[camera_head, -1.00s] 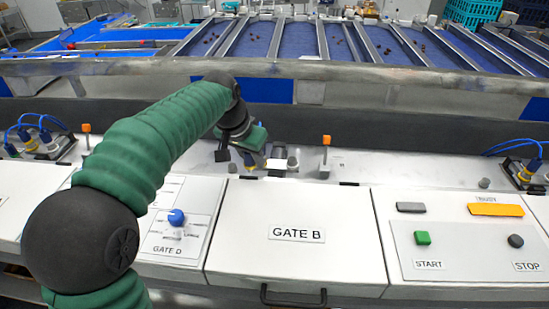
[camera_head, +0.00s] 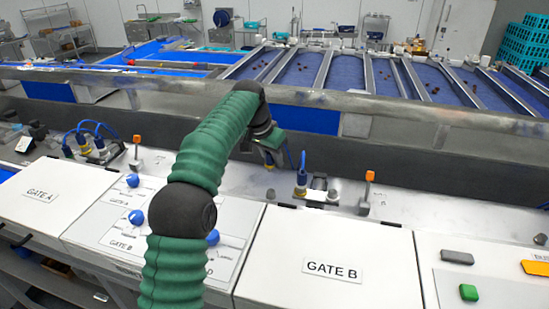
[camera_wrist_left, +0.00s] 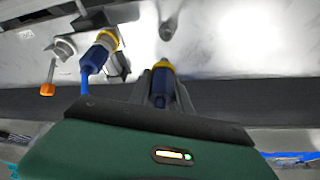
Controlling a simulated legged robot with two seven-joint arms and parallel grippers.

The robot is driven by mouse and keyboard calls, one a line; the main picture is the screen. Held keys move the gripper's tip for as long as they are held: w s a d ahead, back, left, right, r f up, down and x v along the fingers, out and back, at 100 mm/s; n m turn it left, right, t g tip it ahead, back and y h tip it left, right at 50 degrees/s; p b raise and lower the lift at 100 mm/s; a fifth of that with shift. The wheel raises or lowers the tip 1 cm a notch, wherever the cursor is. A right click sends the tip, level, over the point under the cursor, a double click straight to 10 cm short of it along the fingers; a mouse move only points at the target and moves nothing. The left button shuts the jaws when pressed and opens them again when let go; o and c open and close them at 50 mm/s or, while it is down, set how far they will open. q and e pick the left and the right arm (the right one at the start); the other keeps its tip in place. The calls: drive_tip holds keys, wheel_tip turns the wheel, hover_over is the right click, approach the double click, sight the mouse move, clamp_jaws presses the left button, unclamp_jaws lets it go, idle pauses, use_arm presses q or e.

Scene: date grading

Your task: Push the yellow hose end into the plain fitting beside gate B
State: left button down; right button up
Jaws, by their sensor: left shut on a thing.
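My left gripper (camera_head: 268,152) is shut on a blue hose end with a yellow tip (camera_wrist_left: 162,68), held clear of the deck in the left wrist view. In the head view it is beyond and left of the fitting block beside gate B (camera_head: 318,196). A second blue hose end with a yellow collar (camera_wrist_left: 103,47) stands at that block, and it also shows in the head view (camera_head: 302,174). How deep it sits is unclear. I cannot tell which fitting is the plain one. My right gripper is not in view.
An orange-tipped lever (camera_head: 366,190) stands right of the block. A small grey peg (camera_head: 271,193) stands left of it. The white gate B panel (camera_head: 325,245) lies in front. Another hose block (camera_head: 95,148) is at left. A dark rail (camera_head: 400,145) runs behind.

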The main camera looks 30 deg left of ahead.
use_arm(q)
wheel_tip(320, 180, down, 4)
drive_tip(key=shift+w+f, duration=0.15)
drive_tip(key=shift+f, duration=0.2)
idle(0.4)
drive_tip(key=shift+d, duration=0.2)
